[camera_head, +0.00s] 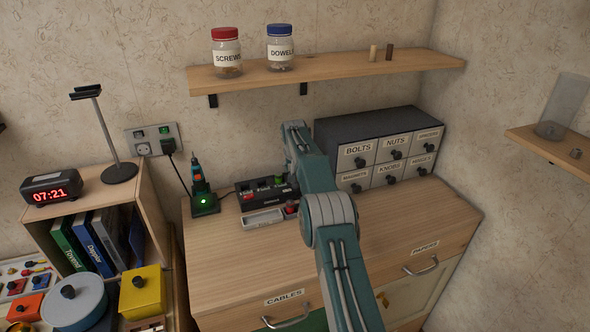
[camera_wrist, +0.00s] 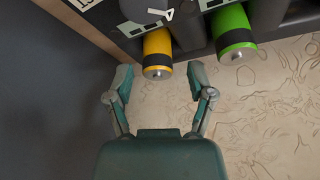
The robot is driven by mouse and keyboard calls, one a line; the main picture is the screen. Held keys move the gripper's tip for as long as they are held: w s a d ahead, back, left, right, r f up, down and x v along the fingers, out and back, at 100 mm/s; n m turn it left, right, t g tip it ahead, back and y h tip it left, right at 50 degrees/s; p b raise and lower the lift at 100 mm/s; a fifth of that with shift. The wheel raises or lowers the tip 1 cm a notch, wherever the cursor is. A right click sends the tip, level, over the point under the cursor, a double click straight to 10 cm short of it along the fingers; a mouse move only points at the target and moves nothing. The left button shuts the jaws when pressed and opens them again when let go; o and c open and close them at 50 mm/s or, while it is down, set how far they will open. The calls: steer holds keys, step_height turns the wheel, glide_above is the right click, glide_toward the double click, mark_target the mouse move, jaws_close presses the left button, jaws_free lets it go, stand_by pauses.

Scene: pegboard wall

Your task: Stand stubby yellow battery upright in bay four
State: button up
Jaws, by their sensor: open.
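In the wrist view, the stubby yellow battery (camera_wrist: 157,54) with a dark band has its metal end toward the camera. It lies just beyond and between the fingertips of my gripper (camera_wrist: 160,84), which is open and empty. A longer-looking green battery (camera_wrist: 234,36) is to its right. Both project from a dark unit with light labels (camera_wrist: 190,14); whether the yellow one is seated in a bay cannot be told. In the head view, the black bay unit (camera_head: 250,190) stands on the wooden counter. My arm hides my gripper there, and I cannot pick out the yellow battery.
A pale tray (camera_head: 262,219) lies before the bay unit. A green-lit charger with a tool (camera_head: 203,196) stands left. The drawer cabinet (camera_head: 375,150) stands right, and a shelf with jars (camera_head: 330,68) hangs above. The counter's right front (camera_head: 420,215) is clear.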

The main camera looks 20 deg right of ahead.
steer(key=v, duration=1.2)
steer(key=shift+s+f, duration=0.1)
steer(key=shift+s, duration=0.05)
